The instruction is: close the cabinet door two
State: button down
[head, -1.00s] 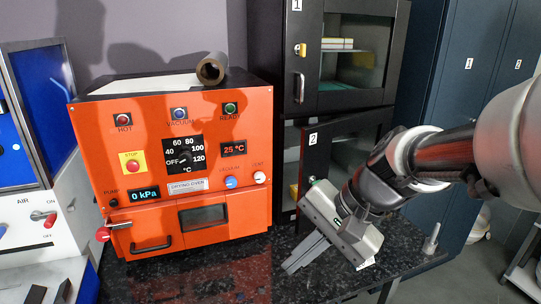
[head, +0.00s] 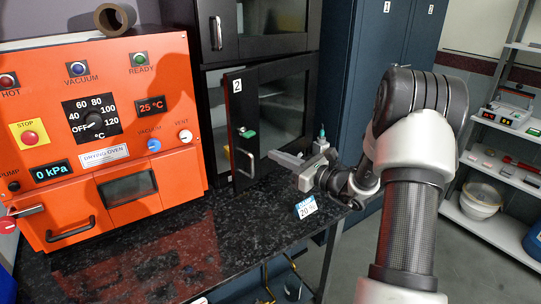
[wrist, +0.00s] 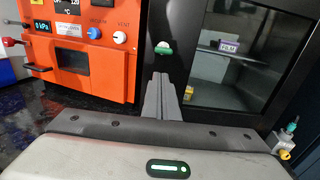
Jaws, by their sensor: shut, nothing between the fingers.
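Cabinet door two (head: 240,108) is a black-framed glass door with a "2" label, a green-marked lock and a metal handle. It stands ajar, its left edge swung out from the black cabinet, with a gap on its left side. My gripper (head: 272,155) is shut and empty, just right of the handle and on the door's outer side. In the wrist view, the closed fingers (wrist: 160,90) point at the door's dark frame (wrist: 180,62), below the green lock (wrist: 163,47). Whether the fingertips touch the door is unclear.
The orange drying oven (head: 90,150) stands left of the cabinet on the black speckled counter (head: 150,245). A small bottle (head: 321,142) and a small display card (head: 306,207) are near my gripper. Upper door one (head: 270,25) appears closed.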

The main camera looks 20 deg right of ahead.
aim_at(242, 141)
jog(key=x, duration=1.2)
